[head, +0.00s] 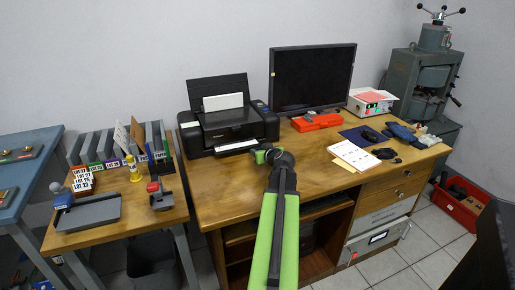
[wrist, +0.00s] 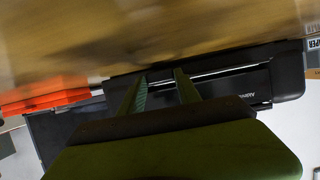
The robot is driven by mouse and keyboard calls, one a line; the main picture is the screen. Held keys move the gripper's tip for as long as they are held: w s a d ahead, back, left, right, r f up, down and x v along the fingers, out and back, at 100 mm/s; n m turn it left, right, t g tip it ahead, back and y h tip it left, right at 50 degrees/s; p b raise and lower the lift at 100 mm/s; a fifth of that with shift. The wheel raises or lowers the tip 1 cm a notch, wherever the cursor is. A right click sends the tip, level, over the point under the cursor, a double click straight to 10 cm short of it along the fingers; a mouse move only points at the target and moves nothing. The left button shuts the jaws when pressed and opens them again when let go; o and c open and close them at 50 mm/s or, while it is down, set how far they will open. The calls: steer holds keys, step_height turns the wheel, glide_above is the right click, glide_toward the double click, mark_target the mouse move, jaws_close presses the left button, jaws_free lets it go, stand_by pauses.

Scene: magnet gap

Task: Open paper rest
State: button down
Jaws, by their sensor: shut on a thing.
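The black printer (head: 228,128) stands on the wooden desk, with its rear flap raised and white paper in it. The paper rest (head: 238,146) shows as a pale strip low at the printer's front. My gripper (head: 262,151) is at the front right of the printer, low over the desk. In the wrist view, which is upside down, my gripper's two fingers (wrist: 160,74) reach to the printer's front (wrist: 235,88). They are shut on the front edge of the paper rest (wrist: 161,84), a pale strip between them. The exact contact is dark and hard to make out.
A monitor (head: 313,78) stands right of the printer, with an orange case (head: 316,122) before it. Papers (head: 354,156) and a dark mat lie farther right. A side table (head: 130,206) with small items stands left. The desk's front edge (head: 235,214) is clear.

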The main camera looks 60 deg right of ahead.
steer(key=shift+s+a, duration=0.35)
steer(key=shift+s, duration=0.2)
steer(key=shift+s+a, duration=0.3)
steer(key=shift+s, duration=0.2)
steer(key=c, duration=0.8)
jaws_free()
steer(key=shift+w, duration=0.1)
steer(key=shift+c, duration=0.2)
